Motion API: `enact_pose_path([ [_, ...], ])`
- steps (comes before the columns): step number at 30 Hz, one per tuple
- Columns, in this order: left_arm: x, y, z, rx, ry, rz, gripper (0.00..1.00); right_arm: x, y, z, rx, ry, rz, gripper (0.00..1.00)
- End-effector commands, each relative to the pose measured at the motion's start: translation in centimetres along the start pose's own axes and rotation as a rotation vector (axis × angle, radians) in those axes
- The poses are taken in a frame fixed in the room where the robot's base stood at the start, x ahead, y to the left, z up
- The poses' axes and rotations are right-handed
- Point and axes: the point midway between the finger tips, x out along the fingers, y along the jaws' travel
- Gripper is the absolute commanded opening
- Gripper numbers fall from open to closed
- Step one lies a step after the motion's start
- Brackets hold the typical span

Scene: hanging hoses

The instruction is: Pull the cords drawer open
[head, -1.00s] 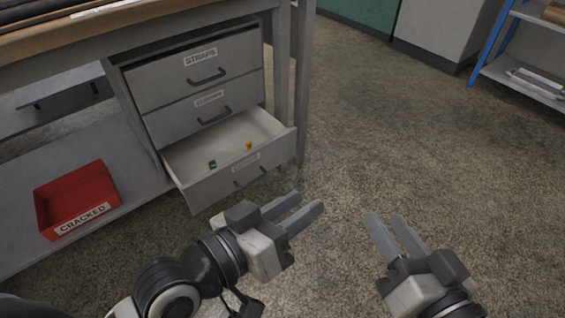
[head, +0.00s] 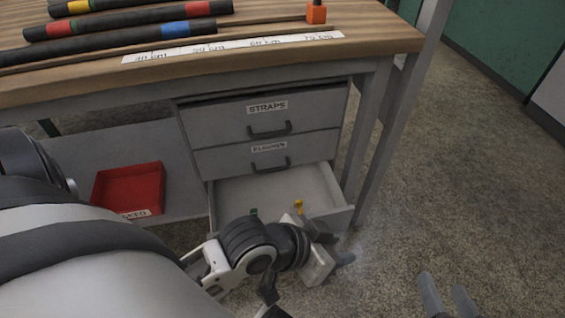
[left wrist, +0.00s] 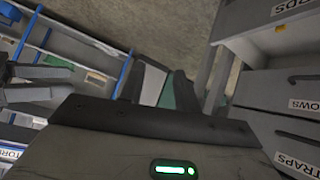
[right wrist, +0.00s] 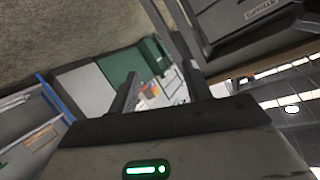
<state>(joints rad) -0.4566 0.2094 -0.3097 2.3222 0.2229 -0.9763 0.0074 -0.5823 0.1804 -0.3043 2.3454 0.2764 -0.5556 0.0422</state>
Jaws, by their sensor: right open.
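The drawer unit has three drawers under the bench. The top one, labelled STRAPS (head: 230,122), and the ELBOWS one (head: 225,160) are shut. The bottom drawer (head: 230,192) is pulled out, with a small green piece (head: 253,211) and a yellow piece (head: 298,205) inside. Its front is mostly hidden by my left arm; its label is partly cut off in the left wrist view (left wrist: 290,7). My left gripper (head: 338,247) is open and empty by the drawer's right front corner; I cannot tell if it touches. My right gripper (head: 446,295) is open and empty over the floor at lower right.
The wooden bench top (head: 380,35) bears dark hoses with coloured bands (head: 130,28) and an orange block (head: 316,13). A red bin (head: 128,188) sits on the lower shelf at left. A bench leg (head: 370,180) stands right of the drawers. The floor at right is clear.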

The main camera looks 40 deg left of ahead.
Motion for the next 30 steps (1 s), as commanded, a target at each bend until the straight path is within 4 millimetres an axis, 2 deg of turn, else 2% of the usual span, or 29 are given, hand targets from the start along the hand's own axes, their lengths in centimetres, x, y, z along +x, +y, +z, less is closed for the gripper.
enact_pose_path([
  [1,0.0,-1.2,0.2,0.072,-0.142,-0.039,0.32,-0.8,-0.1,-1.1,-0.016,-0.050,0.030,0.49],
  [6,1.7,-7.1,4.7,0.270,-0.554,-0.145,0.32,-1.5,1.2,0.3,-0.068,-0.176,0.097,0.49],
  [9,2.1,-10.3,6.1,0.348,-0.708,-0.187,0.32,-1.7,1.7,1.0,-0.085,-0.214,0.116,0.49],
  [12,2.3,-12.4,6.8,0.391,-0.796,-0.211,0.32,-1.8,2.0,1.4,-0.092,-0.233,0.126,0.49],
  [17,2.9,-13.8,7.9,0.412,-0.841,-0.222,0.32,-1.4,2.3,2.4,-0.094,-0.252,0.127,0.49],
  [22,4.9,-14.7,10.0,0.409,-0.841,-0.222,0.32,-0.3,2.6,4.1,-0.090,-0.275,0.111,0.49],
  [25,6.4,-15.4,11.5,0.409,-0.840,-0.221,0.32,0.0,2.5,4.1,-0.095,-0.242,0.097,0.49],
  [30,8.9,-16.8,14.1,0.409,-0.838,-0.221,0.32,0.1,1.6,3.0,-0.108,-0.146,0.067,0.49],
])
